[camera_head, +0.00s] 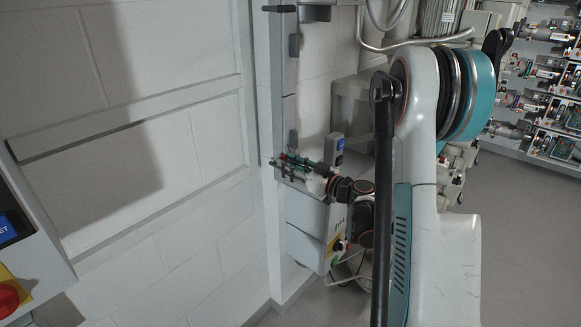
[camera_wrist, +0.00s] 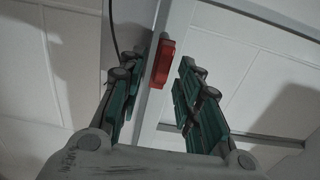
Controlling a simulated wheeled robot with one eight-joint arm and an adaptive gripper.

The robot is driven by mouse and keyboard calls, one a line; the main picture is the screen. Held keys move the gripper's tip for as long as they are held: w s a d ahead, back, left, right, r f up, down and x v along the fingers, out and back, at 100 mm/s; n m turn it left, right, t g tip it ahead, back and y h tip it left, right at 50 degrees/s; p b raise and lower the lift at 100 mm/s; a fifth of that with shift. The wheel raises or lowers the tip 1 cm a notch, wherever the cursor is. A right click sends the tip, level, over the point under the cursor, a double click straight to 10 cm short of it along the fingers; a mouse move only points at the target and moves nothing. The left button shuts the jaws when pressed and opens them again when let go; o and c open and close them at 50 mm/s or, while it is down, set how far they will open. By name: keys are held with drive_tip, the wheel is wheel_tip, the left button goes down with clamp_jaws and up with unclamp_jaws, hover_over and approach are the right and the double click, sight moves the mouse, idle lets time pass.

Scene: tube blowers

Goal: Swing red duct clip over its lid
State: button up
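The red duct clip (camera_wrist: 164,62) shows in the wrist view as a small upright red block against a light grey vertical strip. My gripper (camera_wrist: 166,72) has its green-padded fingers apart, one on each side of the clip. I see a gap on the right side; on the left the finger is close, and I cannot tell whether it touches. In the head view my gripper (camera_head: 289,163) is at the grey vertical duct (camera_head: 283,70). The clip is not clearly visible there, and I cannot make out the lid for certain.
A white block wall with a grey frame (camera_head: 130,117) fills the left. A control box with a red button (camera_head: 8,297) stands at the lower left edge. A box with a small blue display (camera_head: 337,150) is just right of my gripper. Shelves (camera_head: 545,90) stand far right.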

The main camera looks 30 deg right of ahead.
clamp_jaws()
drive_tip(key=shift+d+m, duration=0.1)
drive_tip(key=shift+m, duration=0.2)
drive_tip(key=shift+w+d+f+m+b, duration=0.15)
drive_tip(key=shift+d+f+m+b, duration=0.3)
drive_tip(key=shift+m, duration=2.4)
drive_tip(key=shift+w+d+f+m+b, duration=0.1)
drive_tip(key=shift+d+f+m+b, duration=0.3)
drive_tip(key=shift+m, duration=2.5)
drive_tip(key=shift+w+d+f+m+b, duration=0.2)
drive_tip(key=shift+f+m+b, duration=0.35)
drive_tip(key=shift+m, duration=2.3)
drive_tip(key=shift+r, duration=0.1)
unclamp_jaws()
